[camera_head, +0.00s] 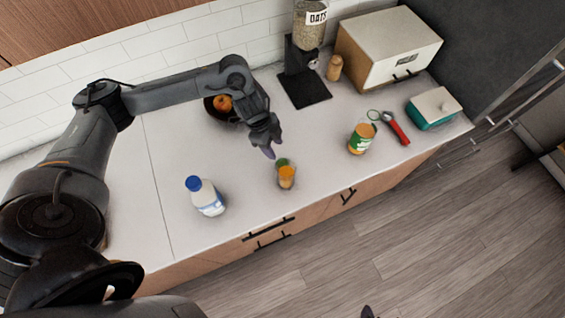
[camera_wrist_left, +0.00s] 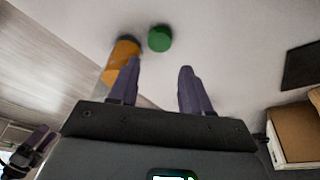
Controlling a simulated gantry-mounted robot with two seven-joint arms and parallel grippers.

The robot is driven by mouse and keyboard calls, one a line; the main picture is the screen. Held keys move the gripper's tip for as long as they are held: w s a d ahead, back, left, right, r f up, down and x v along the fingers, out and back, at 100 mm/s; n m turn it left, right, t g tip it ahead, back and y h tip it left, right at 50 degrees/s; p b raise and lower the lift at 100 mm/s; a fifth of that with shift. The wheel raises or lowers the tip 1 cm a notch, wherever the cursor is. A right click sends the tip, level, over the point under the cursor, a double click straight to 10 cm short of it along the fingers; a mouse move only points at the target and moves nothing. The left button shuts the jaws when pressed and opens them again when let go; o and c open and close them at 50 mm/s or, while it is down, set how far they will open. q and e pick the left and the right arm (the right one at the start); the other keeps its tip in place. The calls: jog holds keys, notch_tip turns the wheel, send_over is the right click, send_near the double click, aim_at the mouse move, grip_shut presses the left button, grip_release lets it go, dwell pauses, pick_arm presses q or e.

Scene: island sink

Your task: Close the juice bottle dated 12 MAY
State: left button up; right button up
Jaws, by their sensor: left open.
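A small open bottle of orange juice (camera_head: 287,177) stands on the counter near its front edge. It shows in the left wrist view (camera_wrist_left: 122,52), partly behind a finger. No date is legible. A green cap (camera_head: 282,162) lies on the counter just behind the bottle; it also shows in the left wrist view (camera_wrist_left: 160,38). My left gripper (camera_head: 268,152) is open and empty, above the counter beside the cap. In the left wrist view the cap appears between and beyond the fingertips (camera_wrist_left: 160,68). My right gripper (camera_wrist_left: 42,140) shows partly; its jaws are unclear.
A blue-capped white bottle (camera_head: 206,197) stands left of the juice. An orange-and-green container (camera_head: 361,138), red-handled tool (camera_head: 396,127) and teal box (camera_head: 433,108) are to the right. Behind are a fruit bowl (camera_head: 213,112), oats dispenser (camera_head: 308,38) and bread box (camera_head: 388,45).

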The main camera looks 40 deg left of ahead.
pick_arm(q)
jog(key=shift+x, duration=1.9)
jog(key=shift+x, duration=2.55)
jog(key=c, duration=0.7)
